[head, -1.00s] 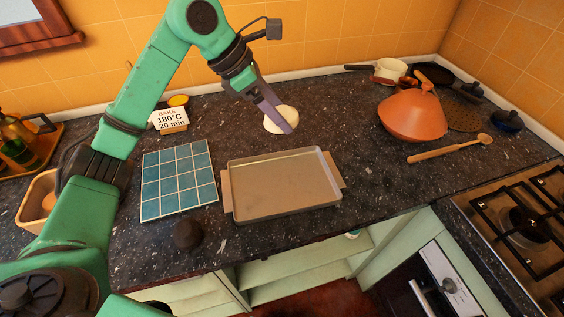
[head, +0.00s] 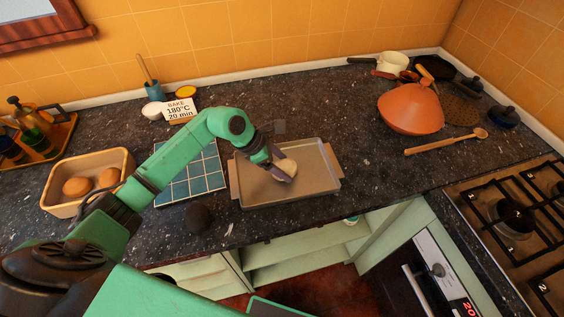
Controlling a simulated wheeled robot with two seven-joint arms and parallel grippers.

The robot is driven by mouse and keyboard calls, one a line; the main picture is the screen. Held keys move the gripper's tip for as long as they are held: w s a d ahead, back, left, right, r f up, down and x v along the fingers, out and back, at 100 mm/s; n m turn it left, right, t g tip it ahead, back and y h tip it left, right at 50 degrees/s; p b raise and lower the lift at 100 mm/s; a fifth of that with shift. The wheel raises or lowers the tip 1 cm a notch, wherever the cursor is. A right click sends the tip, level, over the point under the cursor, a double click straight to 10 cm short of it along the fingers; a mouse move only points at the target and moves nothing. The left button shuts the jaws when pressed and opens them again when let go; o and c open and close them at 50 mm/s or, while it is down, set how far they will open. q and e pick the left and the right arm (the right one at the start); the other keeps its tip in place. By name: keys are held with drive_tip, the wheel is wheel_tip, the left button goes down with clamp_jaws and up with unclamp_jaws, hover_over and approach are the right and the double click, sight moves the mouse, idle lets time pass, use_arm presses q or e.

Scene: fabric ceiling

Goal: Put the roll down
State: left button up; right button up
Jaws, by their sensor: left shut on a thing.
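I cannot tell whether the roll touches the tray floor. The tray rests on the dark counter and holds nothing else that shows. My right gripper is not in the head view.
A blue tiled mat (head: 204,181) lies left of the tray, with a dark round object (head: 198,217) in front. A wooden box (head: 62,203) holds brown rolls. A card (head: 180,110) stands behind. An orange tagine (head: 410,110), wooden spoon (head: 447,143) and stove (head: 520,215) are right.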

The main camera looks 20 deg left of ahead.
use_arm(q)
drive_tip(key=o, duration=1.2)
drive_tip(key=shift+f, duration=0.1)
drive_tip(key=shift+r, duration=0.2)
drive_tip(key=shift+a+r, duration=0.2)
drive_tip(key=shift+a, duration=0.05)
drive_tip(key=b+v, duration=0.3)
drive_tip(key=v, duration=0.8)
drive_tip(key=shift+s+r, duration=0.15)
